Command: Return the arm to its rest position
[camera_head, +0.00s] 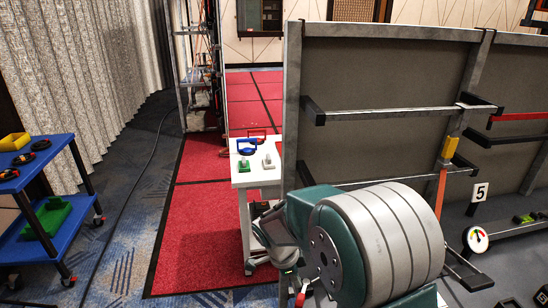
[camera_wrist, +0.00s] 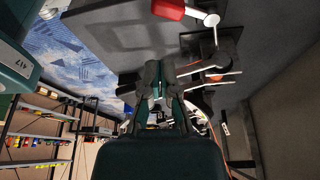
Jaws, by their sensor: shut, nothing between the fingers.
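My arm is folded close in front of the body camera; its teal and pale grey links fill the lower middle of the head view. My gripper (camera_wrist: 160,72) shows in the wrist view, with its two dark fingers close together and nothing held between them. In the head view I cannot make out the fingers behind the arm links. The big links hide part of the grey panel and the floor behind them.
A blue cart (camera_head: 40,215) stands at the left, and a white table (camera_head: 243,177) with small tools stands behind my arm. A large grey panel with a metal frame (camera_head: 390,33) is close at the right. Red mats (camera_head: 195,230) leave clear floor left of the table. A red handle (camera_wrist: 168,8) shows in the wrist view.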

